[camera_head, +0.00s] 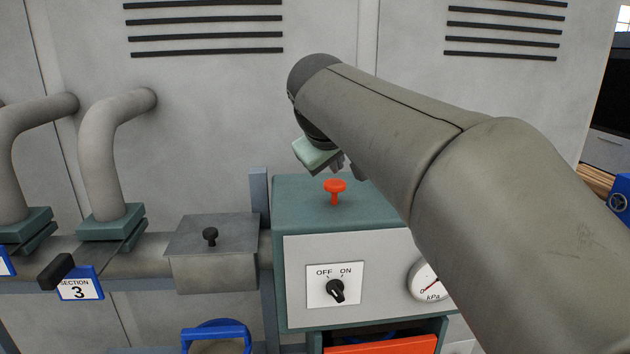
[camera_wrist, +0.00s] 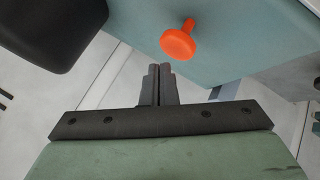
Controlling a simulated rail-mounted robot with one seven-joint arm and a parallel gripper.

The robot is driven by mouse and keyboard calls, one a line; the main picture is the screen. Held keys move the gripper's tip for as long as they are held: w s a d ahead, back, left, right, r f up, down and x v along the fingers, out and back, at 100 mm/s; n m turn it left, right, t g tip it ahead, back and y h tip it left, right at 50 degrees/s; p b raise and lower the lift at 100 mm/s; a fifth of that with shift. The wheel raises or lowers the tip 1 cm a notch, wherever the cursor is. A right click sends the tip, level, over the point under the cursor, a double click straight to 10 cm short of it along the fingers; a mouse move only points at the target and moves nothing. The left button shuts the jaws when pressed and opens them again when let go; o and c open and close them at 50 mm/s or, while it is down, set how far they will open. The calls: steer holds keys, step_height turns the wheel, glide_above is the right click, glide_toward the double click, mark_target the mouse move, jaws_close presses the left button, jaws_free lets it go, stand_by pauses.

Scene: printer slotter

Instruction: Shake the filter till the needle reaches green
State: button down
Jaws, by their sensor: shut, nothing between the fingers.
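A teal box (camera_head: 300,212) with a grey front panel carries an orange-red mushroom knob (camera_head: 335,188) on its top. The knob also shows in the wrist view (camera_wrist: 178,42), upper right of my fingertips. A round kPa gauge (camera_head: 424,283) sits at the panel's right, partly covered by my arm.
A black OFF/ON switch (camera_head: 336,291) is on the front panel; its setting is unclear. A grey lidded box (camera_head: 212,255) stands left of the teal box. Pipes (camera_head: 112,160) and a Section 3 sign (camera_head: 80,287) are further left. A red-orange drawer front (camera_head: 382,345) shows below.

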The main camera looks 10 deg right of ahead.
mark_target(335, 182)
steer(key=shift+f, duration=0.1)
steer(key=shift+f+b, duration=0.35)
steer(key=shift+b, duration=0.05)
steer(key=shift+f+b, duration=1.25)
steer(key=shift+f, duration=0.25)
stand_by(1.1)
steer(key=shift+r, duration=0.1)
steer(key=shift+r+p, duration=1.55)
steer(key=shift+r, duration=0.3)
step_height(335, 182, up, 5)
steer(key=p, duration=0.4)
stand_by(1.9)
